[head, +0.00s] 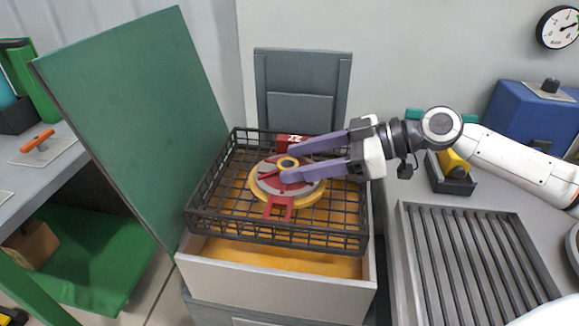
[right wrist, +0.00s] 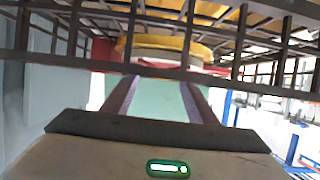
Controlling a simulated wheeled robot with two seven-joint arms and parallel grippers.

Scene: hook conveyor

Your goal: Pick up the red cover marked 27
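A round cover (head: 265,186) with red and grey on top and a yellow rim lies in a dark wire basket (head: 210,208). A red block with white marks (head: 291,139) shows at its back edge; I cannot read the marks surely. A red forked tab (head: 279,207) sticks out at its front, and a ringed hub (head: 288,162) is at its middle. My right gripper (head: 287,163) reaches in from the right, its two purple fingers apart on either side of the hub. I see no clear contact. In the right wrist view, basket bars partly hide the yellow rim (right wrist: 165,45). My left gripper is not in view.
The basket sits on a pale box (head: 270,285) with a yellow inside. A tall green panel (head: 140,110) leans close on its left. A slatted metal rack (head: 475,255) and a blue box (head: 535,120) are on the right. A grey chair-like back (head: 302,85) stands behind.

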